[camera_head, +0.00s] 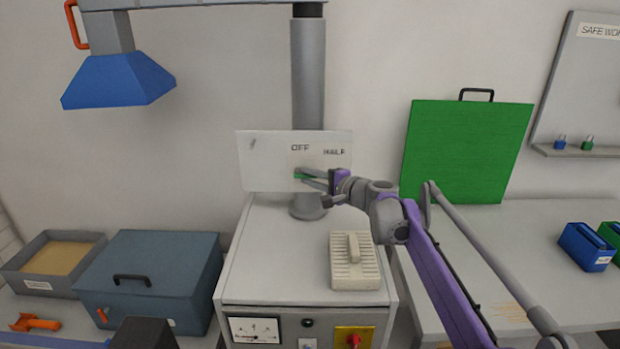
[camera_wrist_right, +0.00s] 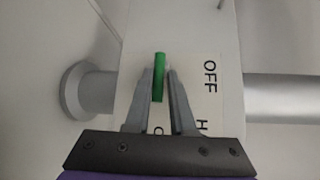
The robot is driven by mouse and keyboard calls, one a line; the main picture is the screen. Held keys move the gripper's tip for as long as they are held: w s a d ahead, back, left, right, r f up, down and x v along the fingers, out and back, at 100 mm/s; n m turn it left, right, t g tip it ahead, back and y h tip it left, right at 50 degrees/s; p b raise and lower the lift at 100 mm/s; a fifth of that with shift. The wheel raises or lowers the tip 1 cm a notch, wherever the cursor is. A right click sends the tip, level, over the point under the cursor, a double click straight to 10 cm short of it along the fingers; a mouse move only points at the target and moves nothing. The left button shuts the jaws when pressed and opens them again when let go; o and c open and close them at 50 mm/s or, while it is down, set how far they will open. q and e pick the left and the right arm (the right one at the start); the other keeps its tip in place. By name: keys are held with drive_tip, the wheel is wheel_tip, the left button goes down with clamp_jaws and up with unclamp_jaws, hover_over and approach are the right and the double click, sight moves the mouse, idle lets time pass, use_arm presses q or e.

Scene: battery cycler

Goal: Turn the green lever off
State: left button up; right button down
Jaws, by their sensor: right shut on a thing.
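The green lever (camera_head: 300,175) is on a white panel (camera_head: 262,165) fixed to a grey post, under the printed word OFF. My right gripper (camera_head: 306,177) reaches it from the right in the head view. In the right wrist view the green lever (camera_wrist_right: 159,78) stands between the two fingers of the right gripper (camera_wrist_right: 162,82), which are shut on it. The OFF label shows to the right of the lever there, and another label is partly hidden by the fingers.
A grey cabinet (camera_head: 240,280) with a meter stands below the panel, with a beige ribbed block (camera_head: 355,272) on top. A blue-grey box (camera_head: 160,255) is at the left. A green board (camera_head: 465,150) leans at the right. A blue hood (camera_head: 117,80) hangs upper left.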

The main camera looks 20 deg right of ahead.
sight(299, 171)
use_arm(q)
drive_tip(key=shift+r, duration=0.15)
use_arm(e)
drive_tip(key=shift+a+f, duration=0.1)
